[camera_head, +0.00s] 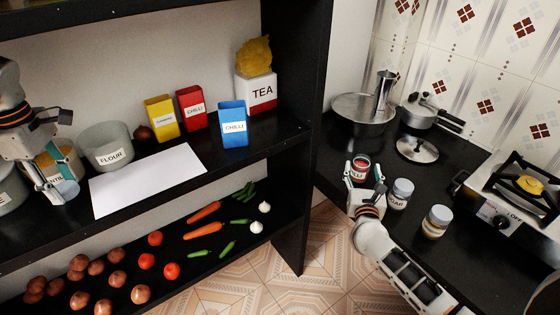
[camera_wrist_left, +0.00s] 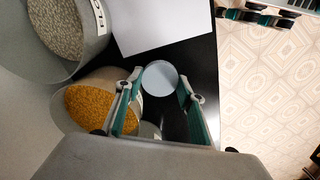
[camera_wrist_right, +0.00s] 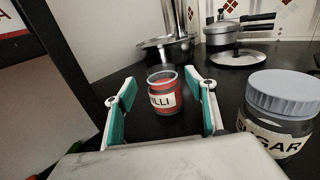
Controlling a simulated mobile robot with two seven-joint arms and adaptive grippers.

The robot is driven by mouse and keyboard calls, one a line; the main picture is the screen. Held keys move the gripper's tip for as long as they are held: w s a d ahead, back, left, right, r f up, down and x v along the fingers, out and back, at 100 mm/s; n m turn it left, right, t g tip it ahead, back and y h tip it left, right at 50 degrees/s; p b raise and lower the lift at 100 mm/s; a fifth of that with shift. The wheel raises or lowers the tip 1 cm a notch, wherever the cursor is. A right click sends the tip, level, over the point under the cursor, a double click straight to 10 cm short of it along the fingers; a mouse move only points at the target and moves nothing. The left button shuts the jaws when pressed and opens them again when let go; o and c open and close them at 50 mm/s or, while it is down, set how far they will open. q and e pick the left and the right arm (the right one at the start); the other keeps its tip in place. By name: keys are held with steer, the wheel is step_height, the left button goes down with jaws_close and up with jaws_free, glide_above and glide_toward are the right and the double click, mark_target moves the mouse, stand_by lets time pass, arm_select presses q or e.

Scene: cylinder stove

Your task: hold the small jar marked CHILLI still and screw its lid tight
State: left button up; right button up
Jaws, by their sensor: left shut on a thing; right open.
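The small jar marked CHILLI (camera_head: 361,167) stands upright on the dark counter, with red contents and no lid on top. It also shows in the right wrist view (camera_wrist_right: 163,97), straight ahead between the fingers. My right gripper (camera_head: 365,181) is open, its fingers pointing at the jar, with a gap visible on both sides. My left gripper (camera_head: 56,182) is far left at the shelf, shut on a pale blue-grey round lid (camera_wrist_left: 160,77). Whether anything is attached beneath that lid is hidden by the fingers.
A SUGAR jar (camera_head: 400,194) and another lidded jar (camera_head: 437,222) stand right of my right gripper. Pans (camera_head: 362,119) and a loose pan lid (camera_head: 417,149) lie behind. The stove (camera_head: 515,205) is at right. A FLOUR pot (camera_head: 107,149) and white sheet (camera_head: 145,180) are near my left gripper.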

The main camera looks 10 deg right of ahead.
mark_target(363, 166)
arm_select(q)
step_height(363, 166, down, 2)
steer(key=shift+f+b, duration=0.1)
steer(key=shift+b, duration=0.9)
arm_select(e)
steer(key=x, duration=0.5)
steer(key=shift+d+f, duration=0.15)
steer(key=shift+f, duration=0.05)
steer(key=c, duration=1.2)
